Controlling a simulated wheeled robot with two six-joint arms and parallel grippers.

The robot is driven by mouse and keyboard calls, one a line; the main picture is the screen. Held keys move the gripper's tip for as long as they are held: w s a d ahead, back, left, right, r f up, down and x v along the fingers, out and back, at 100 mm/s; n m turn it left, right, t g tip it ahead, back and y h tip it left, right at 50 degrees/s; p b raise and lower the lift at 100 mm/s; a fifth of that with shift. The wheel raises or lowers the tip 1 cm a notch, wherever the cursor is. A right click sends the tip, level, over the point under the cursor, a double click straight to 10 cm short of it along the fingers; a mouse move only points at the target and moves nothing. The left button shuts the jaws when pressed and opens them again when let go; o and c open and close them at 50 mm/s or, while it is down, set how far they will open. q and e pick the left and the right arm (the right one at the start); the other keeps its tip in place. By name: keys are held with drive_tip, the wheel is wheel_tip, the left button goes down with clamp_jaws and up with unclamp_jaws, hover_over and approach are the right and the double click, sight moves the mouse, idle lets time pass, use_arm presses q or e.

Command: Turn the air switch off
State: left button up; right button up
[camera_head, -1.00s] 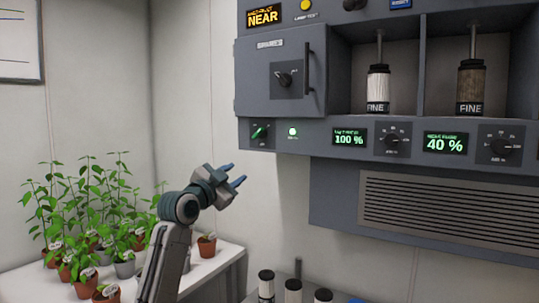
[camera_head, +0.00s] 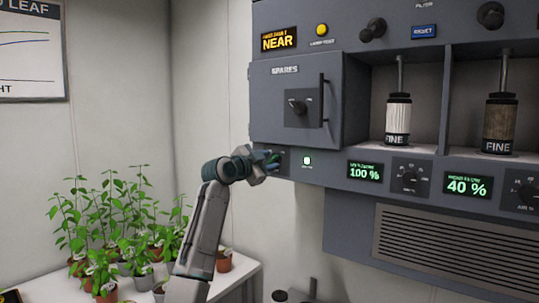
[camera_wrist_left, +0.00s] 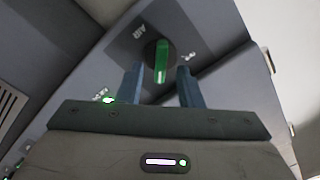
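The air switch is a green-lit rotary knob under the word AIR in the left wrist view (camera_wrist_left: 160,62). In the head view it is mostly hidden behind my left gripper (camera_head: 272,162), at the lower left of the grey panel. In the left wrist view my left gripper (camera_wrist_left: 158,88) is open, its two blue fingers on either side of the knob with gaps. I cannot tell whether a finger touches it. My right gripper is not in view.
The grey cabinet (camera_head: 262,95) has a SPARES door (camera_head: 297,125) with a handle just above the switch. Potted plants (camera_head: 110,225) stand on a white table at lower left.

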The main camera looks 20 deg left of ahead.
use_arm(q)
drive_tip(key=shift+w+d, duration=0.1)
drive_tip(key=shift+w, duration=0.35)
drive_tip(key=shift+f, duration=0.1)
clamp_jaws()
drive_tip(key=shift+n, duration=0.4)
drive_tip(key=n, duration=0.4)
drive_tip(key=shift+w, duration=0.1)
drive_tip(key=n, duration=0.4)
drive_tip(key=shift+p, duration=0.3)
drive_tip(key=n, duration=0.5)
drive_tip(key=shift+a+p, duration=0.3)
drive_tip(key=shift+p, duration=0.05)
drive_tip(key=n+p, duration=0.1)
drive_tip(key=n, duration=0.3)
drive_tip(key=shift+w+f, duration=0.1)
